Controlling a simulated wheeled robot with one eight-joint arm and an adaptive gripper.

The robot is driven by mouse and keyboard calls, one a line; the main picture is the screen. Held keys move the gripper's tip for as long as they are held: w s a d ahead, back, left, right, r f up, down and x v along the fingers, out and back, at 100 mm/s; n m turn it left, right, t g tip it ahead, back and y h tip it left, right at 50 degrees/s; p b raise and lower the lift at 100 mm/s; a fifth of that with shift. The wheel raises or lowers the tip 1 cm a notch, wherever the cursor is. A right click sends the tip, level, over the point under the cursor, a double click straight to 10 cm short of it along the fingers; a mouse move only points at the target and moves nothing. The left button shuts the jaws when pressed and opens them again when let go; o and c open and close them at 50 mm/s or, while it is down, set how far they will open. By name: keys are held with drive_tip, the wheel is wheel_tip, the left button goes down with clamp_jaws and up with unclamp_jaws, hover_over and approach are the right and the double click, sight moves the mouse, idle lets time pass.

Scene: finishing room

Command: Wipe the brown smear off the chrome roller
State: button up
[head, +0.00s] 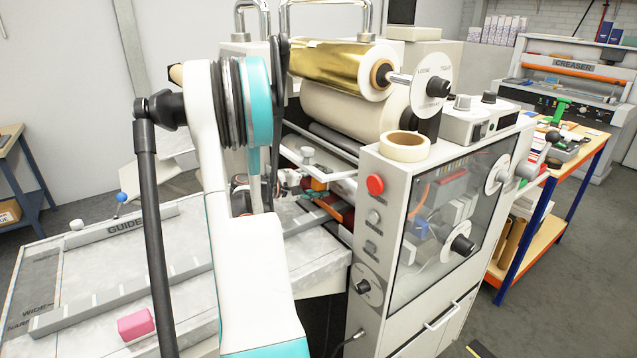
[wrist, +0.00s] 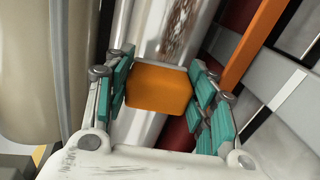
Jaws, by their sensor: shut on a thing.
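The chrome roller (wrist: 150,35) runs away from me at the top of the wrist view and shows again below the block. A speckled brown smear (wrist: 187,25) lies on its upper part, beyond the block. My gripper (wrist: 162,72) is shut on an orange block (wrist: 160,93), with teal pads on both sides of it. The block lies over the roller in this view; whether it touches is hard to tell. In the head view my gripper (head: 285,183) is inside the machine, partly hidden behind my arm. The smear cannot be made out there.
A cream roll (wrist: 20,70) lies close on the left in the wrist view, and an orange bar (wrist: 257,40) on the right. In the head view, a gold foil roll (head: 335,65) hangs above. A pink block (head: 136,324) lies on the feed table (head: 190,315).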

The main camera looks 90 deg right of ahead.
sight(336, 185)
drive_tip(key=shift+s+a+b, duration=0.15)
drive_tip(key=shift+s+a, duration=0.35)
drive_tip(key=shift+a, duration=0.2)
drive_tip(key=shift+s+a+b, duration=0.15)
drive_tip(key=shift+s+a, duration=0.3)
drive_tip(key=shift+a, duration=0.2)
drive_tip(key=s+a+b, duration=0.2)
drive_tip(key=s+a, duration=0.4)
drive_tip(key=a, duration=0.2)
drive_tip(key=shift+s, duration=0.3)
drive_tip(key=shift+d, duration=0.1)
drive_tip(key=shift+w+d+b, duration=0.25)
drive_tip(key=shift+w+d, duration=1.2)
drive_tip(key=shift+d, duration=0.35)
drive_tip(key=shift+w+d+b, duration=0.2)
drive_tip(key=shift+w+d, duration=1.25)
drive_tip(key=shift+d, duration=0.35)
drive_tip(key=shift+w+d+b, duration=0.25)
drive_tip(key=shift+w+d, duration=1.2)
drive_tip(key=shift+d, duration=0.35)
drive_tip(key=shift+a, duration=0.1)
drive_tip(key=shift+v, duration=2.95)
drive_tip(key=shift+w, duration=0.1)
